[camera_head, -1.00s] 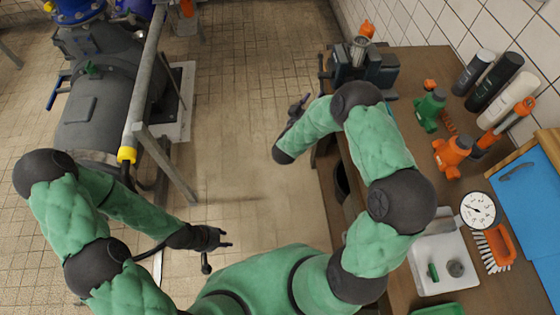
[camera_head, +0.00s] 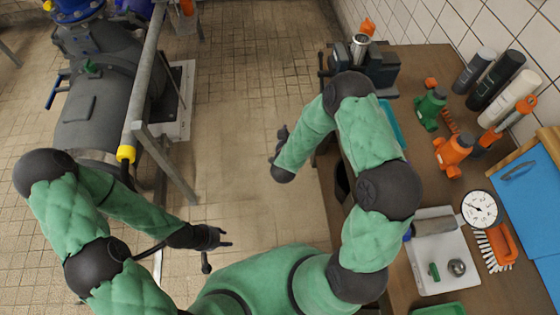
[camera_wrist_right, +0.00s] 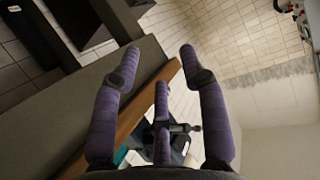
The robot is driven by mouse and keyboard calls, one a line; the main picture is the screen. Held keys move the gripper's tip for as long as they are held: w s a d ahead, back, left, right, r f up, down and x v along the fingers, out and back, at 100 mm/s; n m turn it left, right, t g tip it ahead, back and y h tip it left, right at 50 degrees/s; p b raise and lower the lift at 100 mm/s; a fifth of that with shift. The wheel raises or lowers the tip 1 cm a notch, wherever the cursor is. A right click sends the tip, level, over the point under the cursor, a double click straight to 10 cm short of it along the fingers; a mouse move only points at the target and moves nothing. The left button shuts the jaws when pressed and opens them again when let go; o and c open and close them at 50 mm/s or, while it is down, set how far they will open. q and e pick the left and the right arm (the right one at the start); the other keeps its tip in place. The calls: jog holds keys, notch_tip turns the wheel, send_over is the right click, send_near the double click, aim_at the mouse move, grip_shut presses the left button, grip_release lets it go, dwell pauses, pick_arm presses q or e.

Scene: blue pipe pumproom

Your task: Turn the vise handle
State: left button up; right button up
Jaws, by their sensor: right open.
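The dark vise (camera_head: 378,68) is fixed at the far end of the brown workbench. Its handle appears as a thin dark bar (camera_head: 322,64) at its left side. My right gripper (camera_head: 281,136) is off the bench's left edge, nearer me than the vise and clear of it. In the right wrist view its purple fingers (camera_wrist_right: 160,58) are spread with nothing between them. Beyond the fingers there, a dark metal part with a short bar (camera_wrist_right: 184,128), seemingly the vise, is partly covered by a finger. My left gripper (camera_head: 226,238) is open and empty over the floor, far from the vise.
The workbench (camera_head: 420,70) holds a green fitting (camera_head: 430,108), an orange fitting (camera_head: 453,152), several bottles, a gauge (camera_head: 479,208), a brush and a white tray (camera_head: 428,262). A large grey pump (camera_head: 100,100) and railing stand left. Floor between is clear.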

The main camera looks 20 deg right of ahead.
jog(key=s+a+f+n+g+y+b, duration=0.1)
jog(key=s+a+f+g+y, duration=0.2)
jog(key=f, duration=0.6)
jog(key=shift+s+a+f+n+y, duration=0.15)
jog(key=shift+s+a+n+y, duration=0.25)
jog(key=shift+s+a+y, duration=1.05)
jog(key=shift+w+a+h, duration=0.25)
jog(key=shift+a+h, duration=0.1)
jog(key=shift+h, duration=0.1)
